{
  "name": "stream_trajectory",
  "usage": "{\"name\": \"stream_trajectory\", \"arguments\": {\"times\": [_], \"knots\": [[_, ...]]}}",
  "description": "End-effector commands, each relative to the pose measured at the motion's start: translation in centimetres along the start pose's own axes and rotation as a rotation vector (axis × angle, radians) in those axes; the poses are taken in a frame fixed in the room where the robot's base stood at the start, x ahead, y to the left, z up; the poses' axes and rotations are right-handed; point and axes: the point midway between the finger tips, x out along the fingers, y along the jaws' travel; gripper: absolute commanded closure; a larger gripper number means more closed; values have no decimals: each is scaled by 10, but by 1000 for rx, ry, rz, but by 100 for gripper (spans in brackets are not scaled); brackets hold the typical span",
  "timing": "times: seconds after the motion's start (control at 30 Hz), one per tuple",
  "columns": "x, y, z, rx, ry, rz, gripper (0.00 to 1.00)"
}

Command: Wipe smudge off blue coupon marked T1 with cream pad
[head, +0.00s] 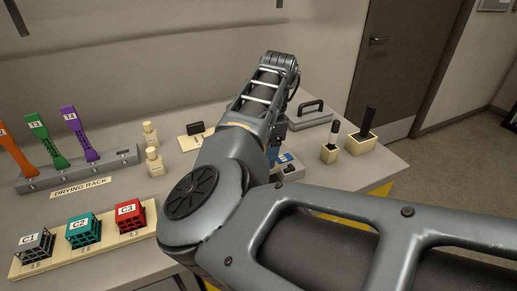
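A small blue piece with a white label (283,157) shows just right of my forearm, by a grey holder (292,171). It is partly covered by my arm. I cannot read its mark or see any smudge. Two cream blocks with upright black handles stand to its right, a smaller one (329,154) and a larger one (360,144). I cannot tell whether either is the cream pad. My arm crosses the middle of the view and bends down at the wrist over the table. My gripper's fingertips are hidden behind the forearm.
A drying rack (122,160) at left holds orange, green and purple coupons. Cubes C1, C2 and C3 sit on a cream tray (100,244) in front. Two cream bottles (155,162), a black item on a cream plate (190,144) and a grey handled case (309,118) stand farther back.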

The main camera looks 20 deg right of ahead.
Motion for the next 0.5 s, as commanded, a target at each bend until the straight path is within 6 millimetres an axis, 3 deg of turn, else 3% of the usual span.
{"name": "stream_trajectory", "arguments": {"times": [0.3, 0.5], "knots": [[0, 0, -1, 1, 3, 0, 59], [1, 0, 9, -1, 3, 0, 59]]}}
